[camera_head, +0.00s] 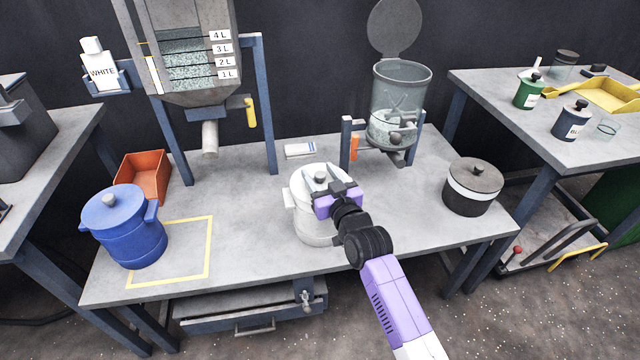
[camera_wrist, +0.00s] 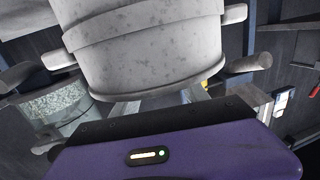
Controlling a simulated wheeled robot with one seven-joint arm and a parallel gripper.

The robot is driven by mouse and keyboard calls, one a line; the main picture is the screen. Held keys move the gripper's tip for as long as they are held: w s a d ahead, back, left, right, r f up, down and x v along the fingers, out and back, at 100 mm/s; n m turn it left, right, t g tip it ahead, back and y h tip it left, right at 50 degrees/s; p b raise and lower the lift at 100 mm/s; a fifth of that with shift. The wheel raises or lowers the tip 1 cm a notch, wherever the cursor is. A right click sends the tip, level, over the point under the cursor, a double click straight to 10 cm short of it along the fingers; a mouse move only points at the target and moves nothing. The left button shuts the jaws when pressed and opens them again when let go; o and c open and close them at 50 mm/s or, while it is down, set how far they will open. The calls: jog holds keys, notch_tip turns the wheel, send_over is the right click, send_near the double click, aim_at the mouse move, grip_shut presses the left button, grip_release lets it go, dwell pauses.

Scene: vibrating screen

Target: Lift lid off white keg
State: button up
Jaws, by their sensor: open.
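The white keg (camera_head: 314,222) stands upright near the front middle of the table, with its pale lid (camera_head: 300,182) on top. Its round knob (camera_head: 320,177) shows between the fingers of my gripper (camera_head: 324,177). My gripper is open over the lid, with one finger on either side of the knob; I cannot tell whether they touch it. In the wrist view the keg's wall (camera_wrist: 150,45) and side handles fill the upper part. The knob is hidden there behind the keg, and only parts of the fingers show past its edge.
A blue lidded pot (camera_head: 125,230) stands left by a yellow outline, near an orange bin (camera_head: 146,176). A black pot with a white band (camera_head: 471,190) stands right. A glass vessel (camera_head: 398,105) with a raised lid and a hopper (camera_head: 192,60) stand behind the keg.

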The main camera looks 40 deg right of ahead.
grip_shut()
jog(key=shift+r, duration=0.15)
